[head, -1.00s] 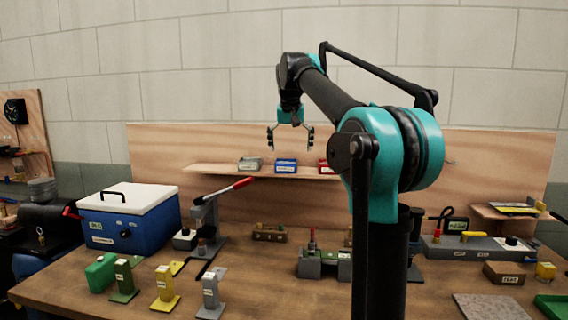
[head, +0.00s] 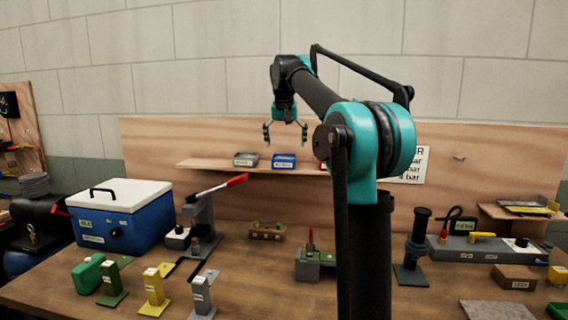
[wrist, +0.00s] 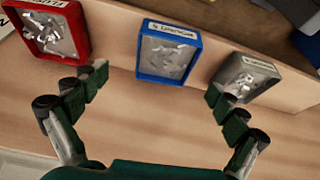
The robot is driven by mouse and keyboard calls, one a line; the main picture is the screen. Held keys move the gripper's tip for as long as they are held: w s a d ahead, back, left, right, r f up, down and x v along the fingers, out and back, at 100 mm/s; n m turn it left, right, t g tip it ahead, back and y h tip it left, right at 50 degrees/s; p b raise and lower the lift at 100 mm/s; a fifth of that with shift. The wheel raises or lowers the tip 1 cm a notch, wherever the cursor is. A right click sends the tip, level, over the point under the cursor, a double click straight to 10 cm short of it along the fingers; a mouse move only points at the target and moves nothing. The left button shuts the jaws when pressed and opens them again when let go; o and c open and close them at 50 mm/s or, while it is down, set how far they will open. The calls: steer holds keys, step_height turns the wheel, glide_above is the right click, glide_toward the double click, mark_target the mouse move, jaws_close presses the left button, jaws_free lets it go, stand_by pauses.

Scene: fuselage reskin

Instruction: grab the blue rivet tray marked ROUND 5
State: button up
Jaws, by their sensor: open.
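The blue tray (head: 283,161) sits on the wooden shelf at the back, between a grey tray (head: 246,159) and a red tray (head: 323,166) that my arm partly hides. In the wrist view the blue tray (wrist: 168,52) holds shiny rivets, and its label is too small and blurred to read surely. My gripper (head: 285,140) is open and empty, pointing down above the shelf. In the wrist view the fingers of my gripper (wrist: 155,82) are spread on either side of the blue tray's near end, apart from it.
In the wrist view the red tray (wrist: 55,28) is left and the grey tray (wrist: 246,80) right, each near a finger. The shelf (head: 205,164) stands against a wooden back panel. Below, the bench holds a blue cooler (head: 122,225), a lever press (head: 205,215) and several stands.

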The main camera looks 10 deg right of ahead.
mark_target(284, 156)
steer(key=shift+a+x, duration=0.15)
steer(key=shift+x, duration=1.6)
steer(key=shift+a+x, duration=0.15)
steer(key=shift+x, duration=1.6)
steer(key=shift+w, duration=0.15)
steer(key=c, duration=1.4)
